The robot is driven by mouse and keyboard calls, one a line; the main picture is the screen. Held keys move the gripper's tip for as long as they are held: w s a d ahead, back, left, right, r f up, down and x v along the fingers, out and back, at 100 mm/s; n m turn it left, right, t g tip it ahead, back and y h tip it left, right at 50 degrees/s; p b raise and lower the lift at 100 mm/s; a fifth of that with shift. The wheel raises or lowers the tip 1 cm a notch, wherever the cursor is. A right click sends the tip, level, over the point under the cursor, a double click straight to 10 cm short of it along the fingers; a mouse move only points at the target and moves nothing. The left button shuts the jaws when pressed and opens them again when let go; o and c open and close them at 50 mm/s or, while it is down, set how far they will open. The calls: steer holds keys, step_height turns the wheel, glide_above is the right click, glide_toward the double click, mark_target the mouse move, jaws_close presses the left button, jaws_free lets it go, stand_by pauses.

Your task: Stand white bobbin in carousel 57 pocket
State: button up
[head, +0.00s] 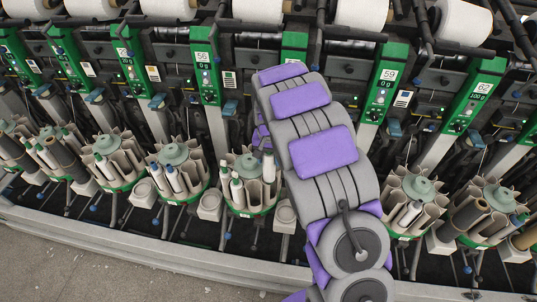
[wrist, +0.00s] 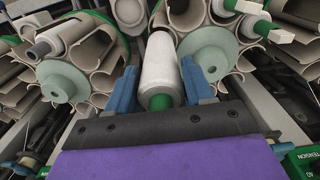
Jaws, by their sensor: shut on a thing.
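My gripper (wrist: 159,72) has its two blue fingers on either side of a white bobbin (wrist: 158,62) with a green end, held in the wrist view. The bobbin's far end lies in the gap between two pocketed carousels, one at left (wrist: 55,82) and one at right (wrist: 208,52). I cannot tell whether it touches either. In the head view my arm hides most of the gripper. A carousel (head: 238,208) with several bobbins stands just left of the arm. The number plate between 56 and 59 is covered, so carousel 57 cannot be read off.
More carousels stand in a row, such as one at left (head: 113,182) and one right of my arm (head: 402,233). Green panels, including 56 (head: 205,75) and 59 (head: 382,90), rise behind them. A grey rail (head: 150,252) runs along the front, with open floor before it.

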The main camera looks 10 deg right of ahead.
mark_target(269, 175)
steer(key=shift+f, duration=1.35)
steer(key=shift+f, duration=2.2)
steer(key=shift+w+f, duration=0.1)
steer(key=shift+f, duration=1.35)
steer(key=o, duration=1)
steer(key=shift+r, duration=0.1)
step_height(269, 175, up, 17)
steer(key=shift+f+p, duration=0.15)
steer(key=shift+p, duration=1.1)
steer(key=shift+r, duration=0.2)
